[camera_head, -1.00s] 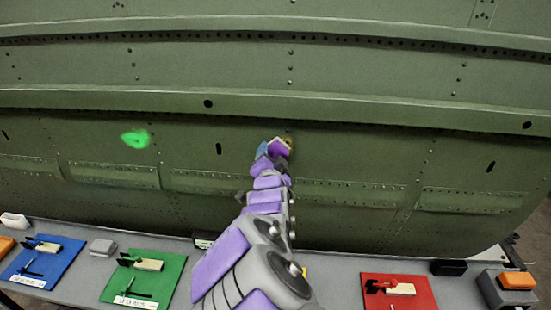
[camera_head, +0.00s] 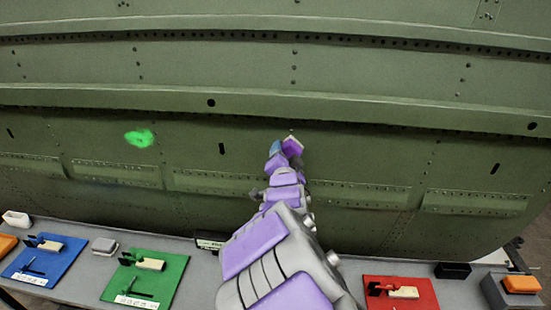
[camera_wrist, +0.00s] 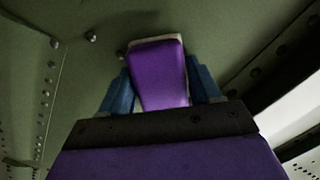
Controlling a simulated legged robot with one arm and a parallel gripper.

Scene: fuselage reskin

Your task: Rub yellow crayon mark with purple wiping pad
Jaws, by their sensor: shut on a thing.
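My gripper (camera_wrist: 161,90) is shut on the purple wiping pad (camera_wrist: 158,68), with one blue finger on each side of it. The pad has a pale edge at its far end. In the head view, the pad (camera_head: 293,146) is up against or very close to the green fuselage panel (camera_head: 370,160), just below the long rib. I cannot tell whether it touches. No yellow crayon mark shows in either view now; the pad and arm may hide part of the panel there. A bright green mark (camera_head: 139,138) is on the panel to the left.
A grey table (camera_head: 205,270) runs below the panel. It bears a blue mat (camera_head: 40,262), a green mat (camera_head: 170,271) and a red mat (camera_head: 420,283) with tools, plus an orange-topped block (camera_head: 521,284). Raised ribs and rivets cross the panel.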

